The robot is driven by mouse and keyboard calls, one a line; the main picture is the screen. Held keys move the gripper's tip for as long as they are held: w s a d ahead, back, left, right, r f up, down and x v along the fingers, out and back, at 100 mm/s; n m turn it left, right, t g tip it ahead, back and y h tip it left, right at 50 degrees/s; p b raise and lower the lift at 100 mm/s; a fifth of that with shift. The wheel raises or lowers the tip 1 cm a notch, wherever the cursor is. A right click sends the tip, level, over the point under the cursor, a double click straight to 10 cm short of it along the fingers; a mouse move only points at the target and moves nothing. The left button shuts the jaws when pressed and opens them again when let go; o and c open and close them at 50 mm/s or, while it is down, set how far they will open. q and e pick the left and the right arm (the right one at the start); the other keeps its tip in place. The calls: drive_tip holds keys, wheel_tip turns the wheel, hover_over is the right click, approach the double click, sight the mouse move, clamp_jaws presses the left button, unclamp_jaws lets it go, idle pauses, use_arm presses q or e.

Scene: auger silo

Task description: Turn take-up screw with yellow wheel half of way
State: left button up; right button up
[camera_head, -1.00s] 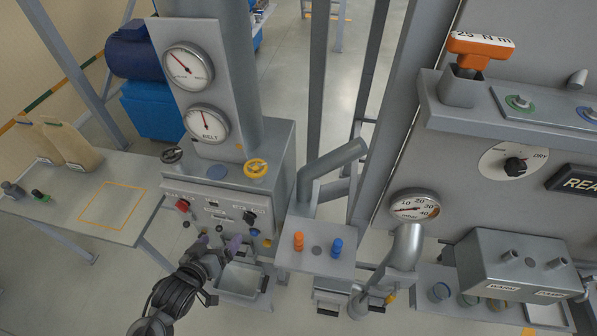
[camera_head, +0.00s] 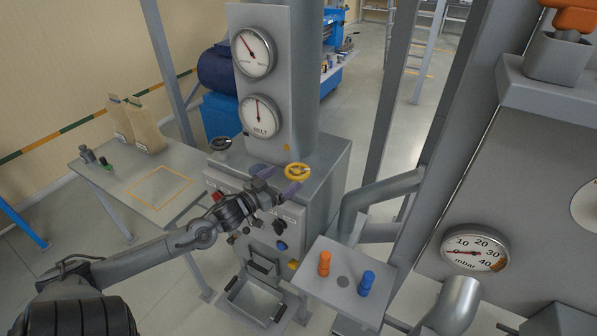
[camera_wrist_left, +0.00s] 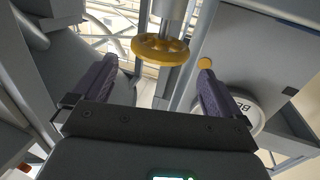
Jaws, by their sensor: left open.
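The yellow wheel (camera_head: 298,172) sits on top of the grey machine housing, right of a black wheel. In the left wrist view the yellow wheel (camera_wrist_left: 160,50) hangs on a grey shaft, ahead of and between my finger directions. My left gripper (camera_head: 279,185) reaches in from the left with its purple fingers just left of and below the yellow wheel. In the left wrist view the left gripper (camera_wrist_left: 152,88) is open and empty, fingers wide apart. I cannot see contact with the wheel. My right gripper is out of view.
The black wheel (camera_head: 220,144) stands close on the left. Two gauges (camera_head: 259,116) are on the column behind. The control panel (camera_head: 255,196) lies below the arm. A shelf with orange and blue pegs (camera_head: 345,281) juts out at right.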

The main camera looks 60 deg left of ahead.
sight(297, 169)
use_arm(q)
drive_tip(key=shift+x, duration=3.6)
drive_tip(key=shift+d, duration=0.1)
drive_tip(key=shift+c, duration=0.5)
drive_tip(key=c, duration=0.6)
drive_tip(key=shift+r+n+y, duration=0.1)
drive_tip(key=shift+n+y, duration=0.2)
drive_tip(key=shift+y, duration=0.1)
